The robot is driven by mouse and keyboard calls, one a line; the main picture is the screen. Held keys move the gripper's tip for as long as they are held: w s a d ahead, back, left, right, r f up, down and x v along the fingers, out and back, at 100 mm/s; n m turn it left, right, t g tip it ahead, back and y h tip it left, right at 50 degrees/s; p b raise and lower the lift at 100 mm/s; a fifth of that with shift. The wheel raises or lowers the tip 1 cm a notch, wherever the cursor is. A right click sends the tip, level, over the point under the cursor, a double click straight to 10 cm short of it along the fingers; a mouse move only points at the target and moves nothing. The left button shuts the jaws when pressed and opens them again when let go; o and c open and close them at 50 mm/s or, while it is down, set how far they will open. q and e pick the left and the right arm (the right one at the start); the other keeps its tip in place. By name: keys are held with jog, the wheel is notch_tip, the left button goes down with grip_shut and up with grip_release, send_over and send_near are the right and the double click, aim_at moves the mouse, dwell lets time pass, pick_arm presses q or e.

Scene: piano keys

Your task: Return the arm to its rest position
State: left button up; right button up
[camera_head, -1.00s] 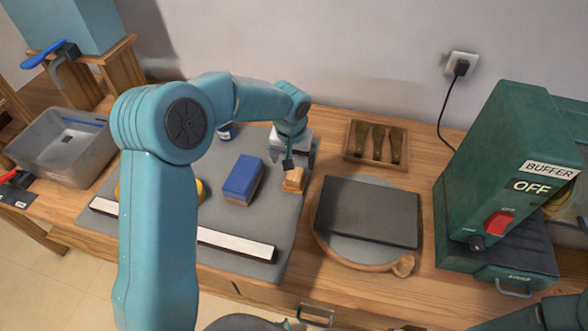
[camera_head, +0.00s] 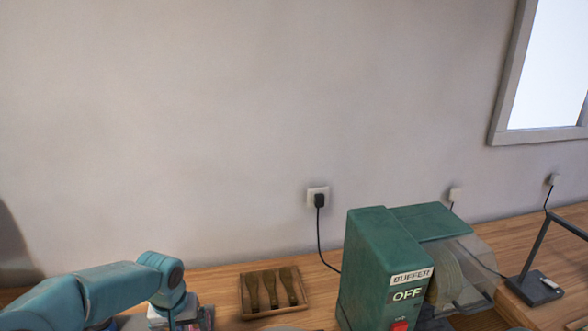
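My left arm (camera_head: 90,292) comes in from the lower left of the head view. Its wrist is bent down near the wooden tray, and the gripper (camera_head: 178,318) is cut by the bottom edge. Its fingertips are not clear, so I cannot tell whether it is open or shut, or whether it holds anything. My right gripper is not in view. The piano keys are out of the picture.
The wooden tray (camera_head: 246,300) with several brown tools stands right of my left wrist. The green buffer (camera_head: 375,260), labelled OFF, stands right of it, its cord running to a wall socket (camera_head: 311,191). A dark lamp stand (camera_head: 533,288) is at the far right.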

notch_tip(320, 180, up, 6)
jog(key=p, duration=0.5)
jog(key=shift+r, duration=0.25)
